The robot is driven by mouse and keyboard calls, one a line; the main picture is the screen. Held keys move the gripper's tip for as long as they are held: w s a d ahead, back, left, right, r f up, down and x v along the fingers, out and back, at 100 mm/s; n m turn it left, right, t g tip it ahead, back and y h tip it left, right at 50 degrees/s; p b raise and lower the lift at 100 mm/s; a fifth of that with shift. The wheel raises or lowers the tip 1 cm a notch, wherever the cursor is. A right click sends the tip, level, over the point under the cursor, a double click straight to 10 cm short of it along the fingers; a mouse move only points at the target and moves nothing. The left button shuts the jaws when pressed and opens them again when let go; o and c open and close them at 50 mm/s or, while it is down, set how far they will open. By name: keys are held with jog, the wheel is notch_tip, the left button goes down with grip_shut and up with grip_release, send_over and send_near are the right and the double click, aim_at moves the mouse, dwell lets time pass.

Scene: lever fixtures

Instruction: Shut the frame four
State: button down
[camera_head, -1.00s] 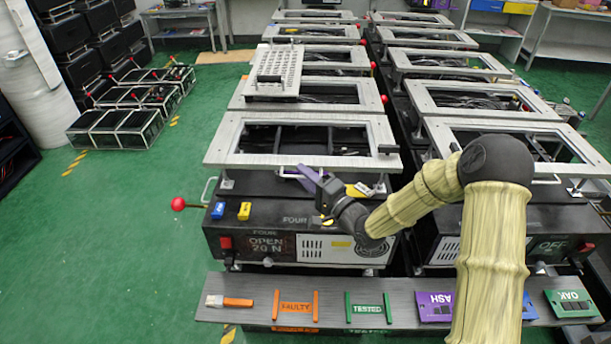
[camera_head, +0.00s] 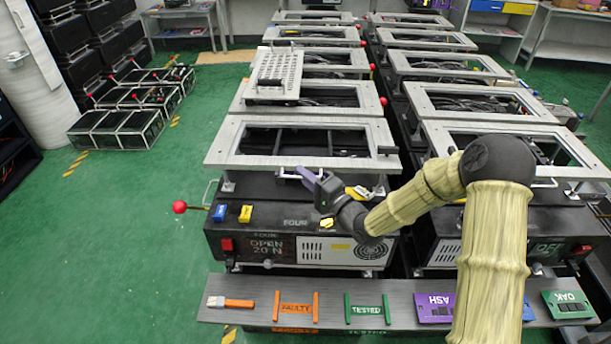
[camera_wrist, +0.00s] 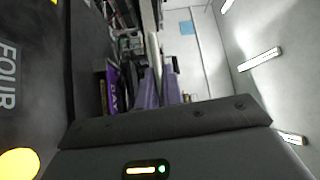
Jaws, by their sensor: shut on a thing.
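Frame four is the nearest left fixture. Its silver rectangular frame (camera_head: 245,158) stands raised above a black base (camera_head: 225,240), with a gap between them. The base is marked FOUR and its display (camera_head: 267,246) reads OPEN 20 N. A pale handle bar (camera_head: 287,175) sits below the frame's front edge. My gripper (camera_head: 305,175), with purple fingers, is at this handle near the front middle. In the wrist view the fingers (camera_wrist: 161,88) are closed around a pale bar (camera_wrist: 153,50). The exact contact is small and partly hidden.
A red ball lever (camera_head: 180,207) sticks out left of the base. Blue (camera_head: 219,212) and yellow (camera_head: 245,213) blocks sit on the base top. A grey shelf (camera_head: 250,287) with tags and a brush runs along the front. Another raised frame (camera_head: 440,150) stands close at right.

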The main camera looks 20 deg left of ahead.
jog(key=shift+r+p, duration=0.3)
jog(key=shift+r, duration=0.25)
jog(key=shift+f, duration=0.1)
jog(key=c, duration=1.5)
grip_release()
jog(key=shift+c, duration=0.2)
jog(key=shift+d, duration=0.1)
jog(key=b+v, duration=0.1)
jog(key=v, duration=1.6)
jog(key=shift+s, duration=0.15)
jog(key=shift+d, duration=0.1)
